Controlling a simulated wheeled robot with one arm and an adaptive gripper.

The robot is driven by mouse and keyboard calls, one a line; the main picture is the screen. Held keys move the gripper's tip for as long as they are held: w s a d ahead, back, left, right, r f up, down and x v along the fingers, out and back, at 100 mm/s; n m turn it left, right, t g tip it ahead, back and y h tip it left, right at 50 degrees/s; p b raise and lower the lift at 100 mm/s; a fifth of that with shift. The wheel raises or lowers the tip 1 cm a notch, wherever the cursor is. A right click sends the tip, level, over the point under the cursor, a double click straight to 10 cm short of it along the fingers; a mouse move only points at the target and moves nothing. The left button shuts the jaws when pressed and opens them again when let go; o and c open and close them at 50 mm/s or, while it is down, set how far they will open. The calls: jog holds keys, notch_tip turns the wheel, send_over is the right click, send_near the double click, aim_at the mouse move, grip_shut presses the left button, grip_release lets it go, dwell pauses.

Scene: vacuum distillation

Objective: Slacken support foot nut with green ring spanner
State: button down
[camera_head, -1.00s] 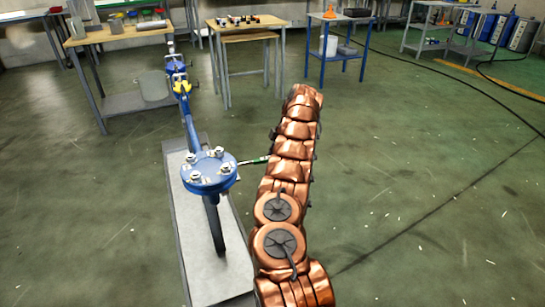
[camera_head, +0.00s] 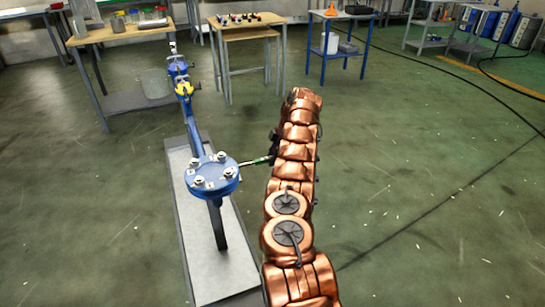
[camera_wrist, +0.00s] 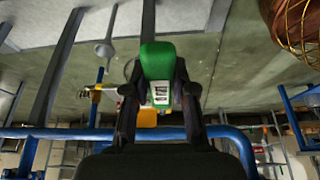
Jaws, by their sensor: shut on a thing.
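The green spanner (camera_head: 259,161) shows in the head view as a thin pale shaft with a green part, running from beside the blue flange to my arm. In the wrist view its green part (camera_wrist: 157,58) stands between the two dark fingers of my gripper (camera_wrist: 156,92), which is shut on it. In the head view my gripper is mostly hidden by my arm. The spanner's far end seems close to the flange's right edge; I cannot tell if it touches anything. I cannot make out the support foot nut for sure in either view.
The blue flange (camera_head: 212,170) with several bolts tops a blue pipe assembly over a long pale slab (camera_head: 222,268). A wooden-topped table (camera_head: 120,35) stands behind left, another (camera_head: 245,21) behind centre. The floor (camera_head: 430,190) at right is open.

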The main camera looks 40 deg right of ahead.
jog(key=shift+d+r+p, duration=0.1)
jog(key=shift+d+p, duration=0.1)
jog(key=shift+p, duration=0.3)
jog(key=shift+w+a+f+p, duration=0.15)
jog(key=shift+f+p, duration=0.05)
jog(key=shift+p, duration=0.35)
jog(key=shift+s+a+b, duration=0.2)
jog(key=shift+s+b, duration=0.1)
jog(key=shift+b, duration=1.75)
jog(key=shift+r, duration=0.15)
jog(key=shift+r+p, duration=2.6)
jog(key=shift+r, duration=1.6)
